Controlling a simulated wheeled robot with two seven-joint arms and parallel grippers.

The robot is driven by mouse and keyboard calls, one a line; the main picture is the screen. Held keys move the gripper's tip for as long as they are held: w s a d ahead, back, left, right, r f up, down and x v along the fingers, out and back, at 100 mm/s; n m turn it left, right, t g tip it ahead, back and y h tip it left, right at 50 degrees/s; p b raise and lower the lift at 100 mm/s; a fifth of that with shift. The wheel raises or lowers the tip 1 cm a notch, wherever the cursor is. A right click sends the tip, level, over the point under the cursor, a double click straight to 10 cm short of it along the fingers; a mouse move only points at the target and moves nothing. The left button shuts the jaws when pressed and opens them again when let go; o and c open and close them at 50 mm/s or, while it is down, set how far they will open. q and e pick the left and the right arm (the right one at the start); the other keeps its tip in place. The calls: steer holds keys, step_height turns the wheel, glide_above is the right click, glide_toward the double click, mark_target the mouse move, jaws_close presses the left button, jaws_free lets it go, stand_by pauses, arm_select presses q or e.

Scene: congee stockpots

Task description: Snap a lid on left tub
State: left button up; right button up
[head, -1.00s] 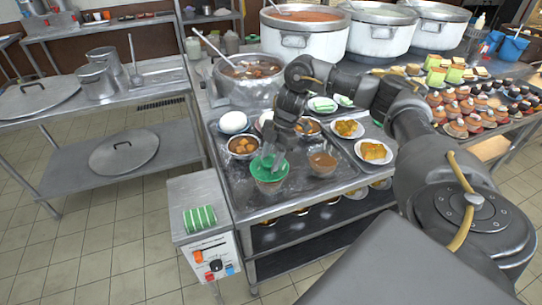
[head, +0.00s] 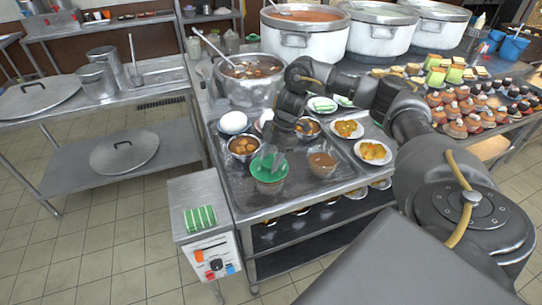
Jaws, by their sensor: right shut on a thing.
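My right gripper (head: 272,158) points down over the tray and is shut on a green lid (head: 263,174). The lid sits at the top of the left tub (head: 270,187), a clear tub with brownish contents. Whether the lid is fully seated on the rim cannot be told. The right tub (head: 322,164), clear with brown contents, stands open to its right. A stack of green lids (head: 200,219) lies on the small grey stand at the lower left. My left gripper is not in view.
A metal tray (head: 300,195) holds the tubs. Bowls of food (head: 243,146) and plates (head: 374,151) stand behind and to the right. A steel pot (head: 248,80) with a ladle stands behind. The tray's front strip is clear.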

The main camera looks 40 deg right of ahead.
steer(key=shift+f+p, duration=0.15)
steer(key=shift+p, duration=0.85)
stand_by(1.8)
stand_by(0.4)
steer(key=o, duration=1)
steer(key=shift+o, duration=0.6)
steer(key=o, duration=0.4)
step_height(320, 180, up, 7)
steer(key=p, duration=0.7)
